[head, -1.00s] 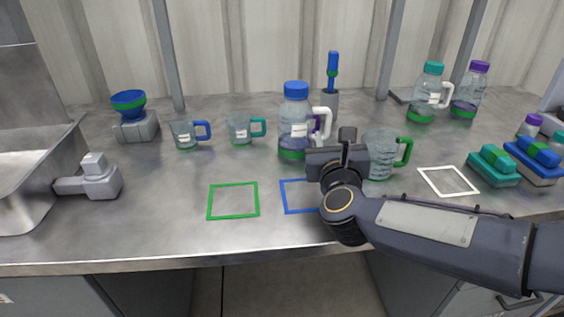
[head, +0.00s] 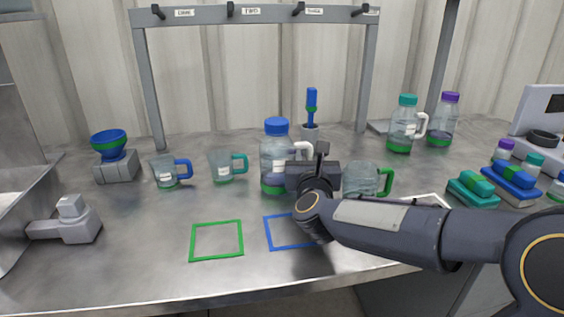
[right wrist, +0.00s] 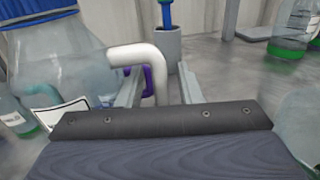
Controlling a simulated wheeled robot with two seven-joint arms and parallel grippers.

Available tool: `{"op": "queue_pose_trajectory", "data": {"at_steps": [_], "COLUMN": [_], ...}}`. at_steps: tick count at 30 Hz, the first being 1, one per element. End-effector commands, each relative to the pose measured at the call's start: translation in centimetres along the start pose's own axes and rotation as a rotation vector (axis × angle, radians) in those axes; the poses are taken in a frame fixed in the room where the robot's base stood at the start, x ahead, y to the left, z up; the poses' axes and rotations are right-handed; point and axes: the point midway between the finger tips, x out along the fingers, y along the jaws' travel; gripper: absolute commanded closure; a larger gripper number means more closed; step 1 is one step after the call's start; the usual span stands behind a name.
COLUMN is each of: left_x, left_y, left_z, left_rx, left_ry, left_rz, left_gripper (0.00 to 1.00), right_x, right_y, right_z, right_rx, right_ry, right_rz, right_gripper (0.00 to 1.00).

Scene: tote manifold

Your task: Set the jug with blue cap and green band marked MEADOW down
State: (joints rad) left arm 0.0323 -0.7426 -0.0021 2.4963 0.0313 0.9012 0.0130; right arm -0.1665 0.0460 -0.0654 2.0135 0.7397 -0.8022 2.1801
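The jug with the blue cap (head: 275,154) stands upright, apparently on the metal counter, behind a blue square outline (head: 284,247). It has a green band low down and a white label too small to read. Its white handle (head: 304,148) faces right. My right gripper (head: 313,165) is at the handle. In the right wrist view the white handle (right wrist: 156,80) lies between the two spread fingers (right wrist: 160,90), with gaps on both sides. The jug body (right wrist: 70,65) is at left there. My left gripper is out of view.
Two capped jugs (head: 403,128) (head: 441,122) are at back right. A green outline (head: 217,241) lies on clear front counter.

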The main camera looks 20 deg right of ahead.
Motion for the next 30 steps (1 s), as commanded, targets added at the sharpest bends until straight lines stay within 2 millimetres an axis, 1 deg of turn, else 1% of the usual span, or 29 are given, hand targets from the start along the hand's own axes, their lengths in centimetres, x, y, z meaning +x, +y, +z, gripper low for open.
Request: {"op": "queue_pose_trajectory", "data": {"at_steps": [1, 6, 8, 19, 23, 26, 29, 30], "left_x": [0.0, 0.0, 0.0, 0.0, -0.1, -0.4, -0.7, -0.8], "left_y": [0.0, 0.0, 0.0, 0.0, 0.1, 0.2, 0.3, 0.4], "left_z": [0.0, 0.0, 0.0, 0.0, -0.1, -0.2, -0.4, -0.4], "left_rx": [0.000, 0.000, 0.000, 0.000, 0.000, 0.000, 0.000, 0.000], "left_ry": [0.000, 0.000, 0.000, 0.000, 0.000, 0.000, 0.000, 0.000], "left_rz": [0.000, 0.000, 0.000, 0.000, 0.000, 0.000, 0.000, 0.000], "left_gripper": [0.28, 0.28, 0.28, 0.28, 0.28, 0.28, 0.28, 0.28], "right_x": [0.0, 0.0, 0.0, -0.1, -0.3, -0.8, -1.8, -2.5], "right_y": [0.0, 0.0, 0.0, 0.0, 0.0, 0.0, 0.0, 0.0], "right_z": [0.0, 0.0, 0.0, 0.1, 0.4, 1.0, 2.1, 2.4], "right_rx": [0.000, 0.000, -0.001, 0.000, 0.001, 0.001, 0.002, 0.003], "right_ry": [0.000, 0.000, 0.000, -0.001, -0.002, -0.003, -0.004, -0.005], "right_rz": [0.000, 0.000, 0.000, 0.000, 0.000, 0.000, 0.001, 0.001], "right_gripper": [0.71, 0.93, 1.00, 1.00, 1.00, 1.00, 1.00, 1.00]}}
